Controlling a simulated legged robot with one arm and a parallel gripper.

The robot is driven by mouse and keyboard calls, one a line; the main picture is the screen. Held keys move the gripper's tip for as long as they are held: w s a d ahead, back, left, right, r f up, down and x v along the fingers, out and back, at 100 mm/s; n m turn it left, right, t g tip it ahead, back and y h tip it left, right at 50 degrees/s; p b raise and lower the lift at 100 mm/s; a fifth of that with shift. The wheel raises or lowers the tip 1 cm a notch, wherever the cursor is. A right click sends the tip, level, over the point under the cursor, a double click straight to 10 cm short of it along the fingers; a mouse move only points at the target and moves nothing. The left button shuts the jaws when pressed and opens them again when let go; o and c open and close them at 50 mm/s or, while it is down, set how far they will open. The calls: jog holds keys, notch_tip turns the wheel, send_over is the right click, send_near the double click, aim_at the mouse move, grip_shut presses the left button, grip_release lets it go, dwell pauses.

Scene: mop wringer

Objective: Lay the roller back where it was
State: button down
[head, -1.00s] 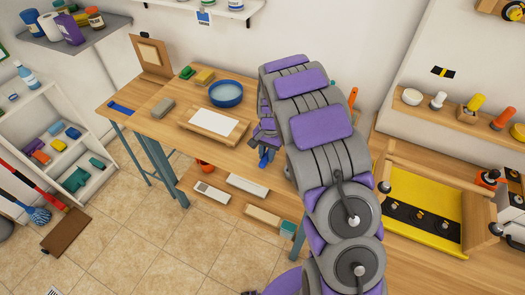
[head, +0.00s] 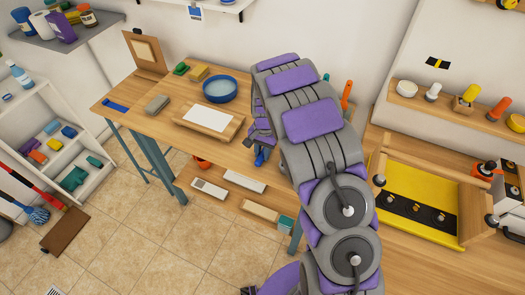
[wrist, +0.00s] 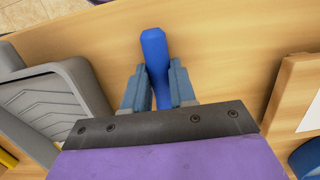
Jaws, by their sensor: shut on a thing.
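My gripper (wrist: 158,85) is shut on a blue handle, which I take to be the roller (wrist: 154,42). The handle points away from the palm between the two fingers, over bare wood. The roller's other end is hidden by the gripper. In the head view my gripper (head: 259,140) is at the right part of the workbench (head: 160,84), mostly behind my arm. A bit of the blue roller (head: 259,158) shows below it, near the front edge. I cannot tell whether the roller touches the bench.
A grey ribbed tray (wrist: 50,100) lies left of my gripper in the wrist view. A wooden board with white paper (head: 209,120) and a blue bowl (head: 222,90) are on the bench.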

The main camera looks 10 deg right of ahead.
jog(key=shift+a+f, duration=0.15)
jog(key=shift+a, duration=0.45)
jog(key=c, duration=1.2)
grip_release()
jog(key=shift+a, duration=0.3)
jog(key=o, duration=0.3)
jog(key=shift+d, duration=0.35)
jog(key=shift+o, duration=0.3)
jog(key=shift+d, duration=0.35)
jog(key=shift+a+r, duration=0.2)
jog(key=shift+r, duration=0.3)
notch_tip(320, 180, up, 16)
jog(key=w+d+p, duration=0.1)
jog(key=w+p, duration=0.1)
jog(key=p, duration=0.1)
jog(key=shift+d, duration=0.3)
jog(key=shift+d, duration=0.2)
jog(key=shift+s, duration=0.1)
